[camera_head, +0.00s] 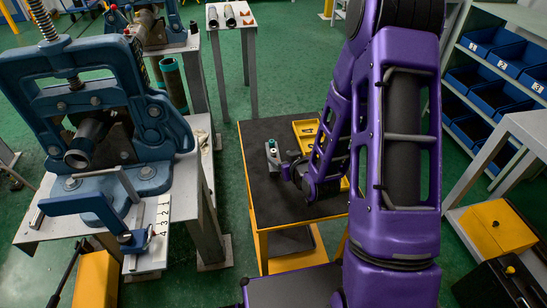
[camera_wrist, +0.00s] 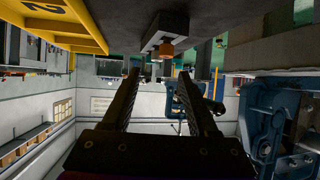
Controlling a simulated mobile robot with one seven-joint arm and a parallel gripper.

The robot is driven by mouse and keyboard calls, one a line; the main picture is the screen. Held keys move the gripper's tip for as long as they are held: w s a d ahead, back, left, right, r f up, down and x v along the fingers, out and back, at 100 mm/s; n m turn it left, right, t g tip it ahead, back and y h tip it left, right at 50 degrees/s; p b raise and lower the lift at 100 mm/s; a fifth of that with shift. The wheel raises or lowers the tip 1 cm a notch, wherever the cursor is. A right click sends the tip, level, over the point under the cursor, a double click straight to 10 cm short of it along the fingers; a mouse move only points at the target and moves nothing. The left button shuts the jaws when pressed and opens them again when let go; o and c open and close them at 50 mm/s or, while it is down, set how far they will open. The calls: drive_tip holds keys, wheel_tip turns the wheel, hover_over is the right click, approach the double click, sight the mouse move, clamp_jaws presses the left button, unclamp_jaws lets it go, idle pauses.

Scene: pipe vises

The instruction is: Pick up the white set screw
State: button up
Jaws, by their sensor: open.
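A small pale upright piece (camera_head: 272,152) stands on the dark top of the cart, just left of my gripper (camera_head: 290,167). I cannot tell for sure that it is the white set screw. In the wrist view, which is upside down, a grey block (camera_wrist: 170,30) with an orange-brown round end (camera_wrist: 166,50) stands on the cart top beyond the fingertips. My gripper also shows in the wrist view (camera_wrist: 158,80), with its two fingers apart and nothing between them. It is low beside the cart top, and its fingertips are partly dark and hard to make out.
A yellow tray (camera_head: 300,127) lies on the cart top (camera_head: 262,195), partly behind my arm. A large blue pipe vise (camera_head: 140,110) stands on a bench to the left. A shelf with blue bins (camera_head: 490,40) is at right. The cart top's front left is clear.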

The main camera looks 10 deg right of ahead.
sight(274, 152)
drive_tip(key=shift+d+b+x, duration=0.15)
drive_tip(key=shift+b+x, duration=0.05)
drive_tip(key=shift+x, duration=1.6)
drive_tip(key=shift+d+b+x, duration=0.1)
drive_tip(key=shift+b+x, duration=0.05)
drive_tip(key=shift+x, duration=1.65)
clamp_jaws()
